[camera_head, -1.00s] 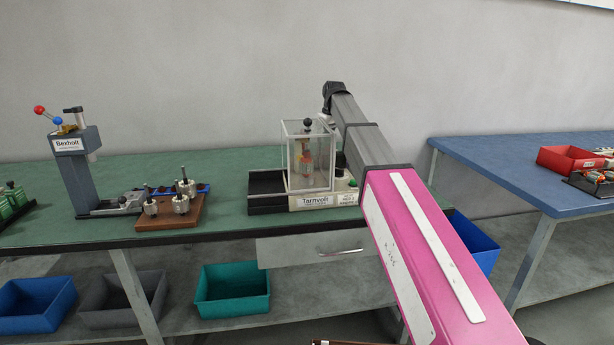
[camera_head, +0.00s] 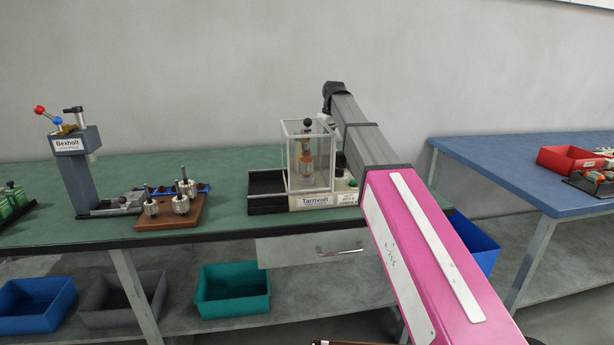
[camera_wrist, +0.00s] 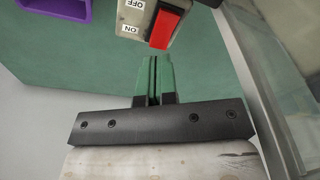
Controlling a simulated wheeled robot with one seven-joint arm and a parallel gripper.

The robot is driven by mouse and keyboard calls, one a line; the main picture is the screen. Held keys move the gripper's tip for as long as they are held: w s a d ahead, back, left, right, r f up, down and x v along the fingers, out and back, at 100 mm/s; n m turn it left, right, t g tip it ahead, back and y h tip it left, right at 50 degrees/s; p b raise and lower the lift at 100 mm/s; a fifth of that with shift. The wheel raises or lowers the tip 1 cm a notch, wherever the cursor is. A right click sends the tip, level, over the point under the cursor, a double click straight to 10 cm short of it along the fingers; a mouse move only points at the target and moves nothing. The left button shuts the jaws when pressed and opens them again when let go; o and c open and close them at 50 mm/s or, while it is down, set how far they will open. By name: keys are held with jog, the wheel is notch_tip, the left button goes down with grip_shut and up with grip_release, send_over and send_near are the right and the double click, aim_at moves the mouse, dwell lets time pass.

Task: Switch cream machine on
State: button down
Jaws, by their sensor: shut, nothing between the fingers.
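The cream machine (camera_head: 332,200), labelled Tarnvolt, stands on the green bench with a clear box (camera_head: 318,180) over its copper-coloured part (camera_head: 305,168). In the wrist view its cream switch housing (camera_wrist: 138,38) carries a red rocker switch (camera_wrist: 165,28) beside OFF and ON labels. The ON label is at the end nearer my gripper. Which way the rocker is tipped I cannot tell. My gripper (camera_wrist: 157,62) is shut and empty, its green fingertips just short of the housing's ON end; contact is not clear. In the head view my arm and the machine hide the fingers.
The clear box's wall (camera_wrist: 250,75) runs close along the right of my gripper. A purple object (camera_wrist: 55,8) lies at the upper left of the wrist view. A grey Bexholt press (camera_head: 75,165) and a wooden block with metal parts (camera_head: 170,212) stand left of the machine.

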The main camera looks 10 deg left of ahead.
jog(key=shift+f, duration=1.35)
dwell(1.1)
jog(key=shift+r, duration=3.5)
jog(key=shift+d, duration=0.1)
